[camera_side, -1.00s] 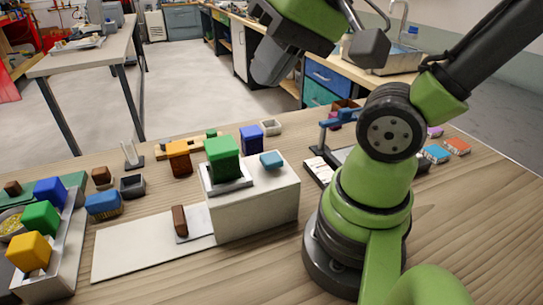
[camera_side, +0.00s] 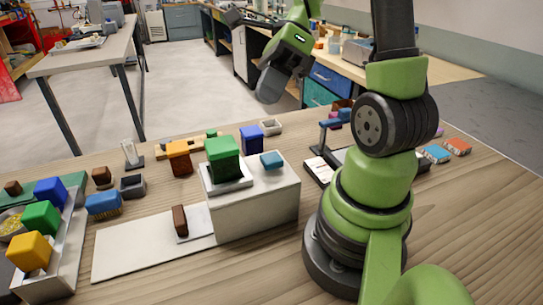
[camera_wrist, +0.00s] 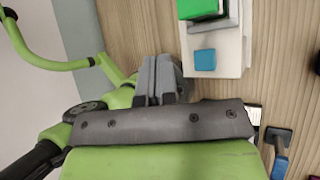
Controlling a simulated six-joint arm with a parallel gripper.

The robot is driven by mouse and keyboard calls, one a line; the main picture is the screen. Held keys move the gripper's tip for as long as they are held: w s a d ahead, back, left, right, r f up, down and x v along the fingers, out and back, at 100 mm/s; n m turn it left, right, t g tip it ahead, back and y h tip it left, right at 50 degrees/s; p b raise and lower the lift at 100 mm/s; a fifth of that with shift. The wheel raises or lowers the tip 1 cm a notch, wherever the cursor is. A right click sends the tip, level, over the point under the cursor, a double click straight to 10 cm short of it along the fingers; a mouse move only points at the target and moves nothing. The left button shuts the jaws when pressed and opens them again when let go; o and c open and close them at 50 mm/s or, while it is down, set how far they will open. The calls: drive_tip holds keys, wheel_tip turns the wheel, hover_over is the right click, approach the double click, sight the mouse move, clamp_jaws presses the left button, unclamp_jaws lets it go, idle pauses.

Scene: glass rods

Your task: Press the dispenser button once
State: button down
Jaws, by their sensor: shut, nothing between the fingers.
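The dispenser is a white box (camera_side: 262,212) on the wooden table, with a green block (camera_side: 223,155) in a pale tray on its top. A small blue button (camera_side: 271,160) sits on the box top, right of the green block. The button also shows in the wrist view (camera_wrist: 205,59), beyond and to the right of my fingertips. My gripper (camera_side: 267,95) is shut and empty, in the air above the button in the side view, clearly apart from it. In the wrist view my gripper's two fingers (camera_wrist: 159,73) lie side by side.
A white board (camera_side: 135,250) with a brown block (camera_side: 180,221) lies left of the box. Colored blocks (camera_side: 42,218) fill a tray at the left. A blue block (camera_side: 251,138) and a small grey container (camera_side: 270,127) stand behind the box. A blue-handled device (camera_side: 331,122) is right.

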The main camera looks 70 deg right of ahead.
sight(270, 156)
drive_tip(key=shift+f, duration=4.45)
drive_tip(key=shift+f, duration=0.1)
drive_tip(key=shift+f, duration=0.3)
drive_tip(key=shift+f, duration=0.7)
drive_tip(key=shift+r, duration=1.15)
drive_tip(key=shift+r, duration=0.1)
